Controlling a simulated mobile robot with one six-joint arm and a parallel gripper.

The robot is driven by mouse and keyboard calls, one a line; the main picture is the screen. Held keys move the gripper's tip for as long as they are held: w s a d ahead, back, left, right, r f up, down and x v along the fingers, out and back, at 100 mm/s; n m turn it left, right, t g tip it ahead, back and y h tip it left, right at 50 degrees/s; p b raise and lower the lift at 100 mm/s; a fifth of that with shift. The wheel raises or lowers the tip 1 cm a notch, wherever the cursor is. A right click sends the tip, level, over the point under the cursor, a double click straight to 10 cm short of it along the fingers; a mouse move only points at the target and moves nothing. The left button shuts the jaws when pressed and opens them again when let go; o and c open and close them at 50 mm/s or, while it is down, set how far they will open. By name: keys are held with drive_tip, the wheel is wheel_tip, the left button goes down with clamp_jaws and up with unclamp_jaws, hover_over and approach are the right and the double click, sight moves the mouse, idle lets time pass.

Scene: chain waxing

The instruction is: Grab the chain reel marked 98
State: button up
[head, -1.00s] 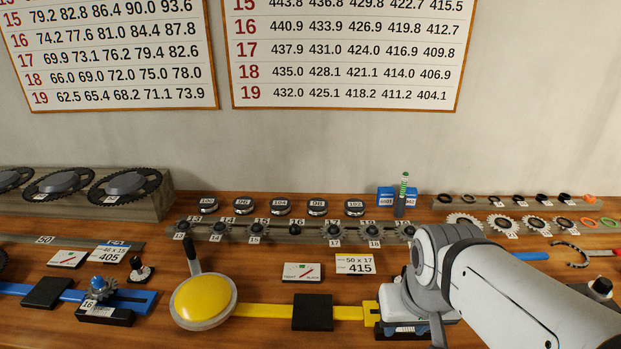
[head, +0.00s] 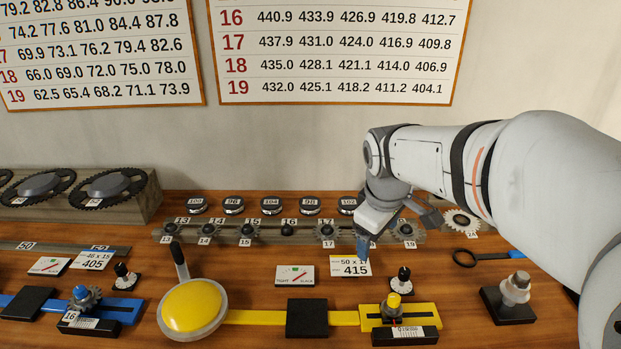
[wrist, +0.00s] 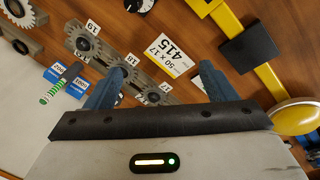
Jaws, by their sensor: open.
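Several small dark round chain reels with white tags stand in a row at the back of the bench in the head view. The fourth from the left reads 98 (head: 310,207). The second reel (head: 233,206) has a tag that could be 96 or 98; I cannot tell which. My gripper (head: 398,230) is open and empty, pointing down in front of and to the right of the reels, over the numbered sprocket rack. In the wrist view my gripper (wrist: 162,72) spreads its blue fingers above the rack and the 415 card. No reel shows there.
The sprocket rack (head: 268,236) runs just in front of the reels. A 415 card (head: 350,268), a gauge card (head: 294,275) and a yellow lever fixture (head: 193,308) lie nearer. In the wrist view, blue boxes (wrist: 65,78) and a green-striped marker (wrist: 48,95) stand at left.

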drive_tip(key=shift+o, duration=0.8)
drive_tip(key=w+a+n, duration=0.3)
drive_tip(key=w+n, duration=0.2)
drive_tip(key=w, duration=0.4)
drive_tip(key=shift+n, duration=0.4)
drive_tip(key=n+t+h, duration=0.1)
drive_tip(key=n, duration=1.4)
approach(310, 202)
drive_tip(key=f, duration=0.2)
drive_tip(key=shift+a+f, duration=0.1)
drive_tip(key=x, duration=0.4)
drive_tip(key=p+x, duration=0.1)
drive_tip(key=x, duration=0.2)
drive_tip(key=shift+w+d, duration=0.25)
drive_tip(key=shift+w, duration=0.05)
drive_tip(key=shift+h, duration=0.3)
drive_tip(key=shift+c, duration=0.4)
drive_tip(key=c, duration=1.3)
